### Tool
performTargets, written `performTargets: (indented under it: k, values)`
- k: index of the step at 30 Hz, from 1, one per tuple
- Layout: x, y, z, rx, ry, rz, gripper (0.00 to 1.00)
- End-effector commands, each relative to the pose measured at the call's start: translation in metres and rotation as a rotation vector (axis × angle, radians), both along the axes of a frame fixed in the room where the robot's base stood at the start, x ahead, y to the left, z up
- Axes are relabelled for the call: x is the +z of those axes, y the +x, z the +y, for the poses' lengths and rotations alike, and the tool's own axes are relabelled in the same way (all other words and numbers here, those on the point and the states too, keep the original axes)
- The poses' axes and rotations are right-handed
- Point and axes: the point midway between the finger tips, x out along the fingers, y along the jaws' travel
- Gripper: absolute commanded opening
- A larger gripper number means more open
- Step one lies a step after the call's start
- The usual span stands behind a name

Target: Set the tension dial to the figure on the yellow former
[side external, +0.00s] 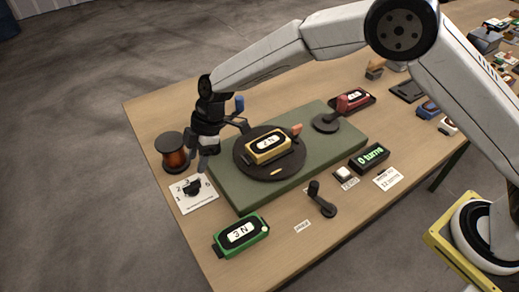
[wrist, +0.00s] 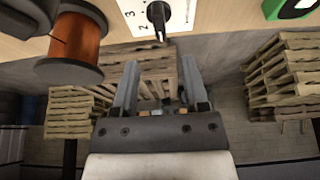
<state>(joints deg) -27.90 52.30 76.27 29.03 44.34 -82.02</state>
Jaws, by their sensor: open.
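The tension dial (side external: 192,188) is a black knob on a white numbered plate at the table's left end. In the wrist view the dial (wrist: 158,14) is at the top, its narrow end towards the bottom of the picture; figures 2 and 3 show to its left. The yellow former (side external: 268,147) lies on the dark round plate; its label seems to read 4 N, but is small. My gripper (side external: 207,165) is above and beside the dial, apart from it. In the wrist view my gripper (wrist: 159,75) has its jaws apart with nothing between them.
A copper wire spool (side external: 173,152) stands close behind the dial. A green former (side external: 240,234) marked 3 N lies at the front; a red former (side external: 353,99) is at the back. A crank (side external: 320,199) and a counter reading 0 turns (side external: 369,157) stand at the front right.

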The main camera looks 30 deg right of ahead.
Motion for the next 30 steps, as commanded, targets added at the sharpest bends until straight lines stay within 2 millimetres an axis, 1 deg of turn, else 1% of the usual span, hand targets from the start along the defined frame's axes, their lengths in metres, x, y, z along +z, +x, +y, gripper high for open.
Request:
performTargets:
  k: [7,11,24,30]
  values:
    - [-0.003,0.0,0.001,-0.001,0.0,0.0,0.57]
    - [-0.01,0.0,0.004,-0.002,0.0,0.001,0.57]
    - [-0.054,0.0,0.022,-0.002,-0.001,0.0,0.57]
    - [-0.067,0.0,0.027,-0.003,-0.001,-0.001,0.57]
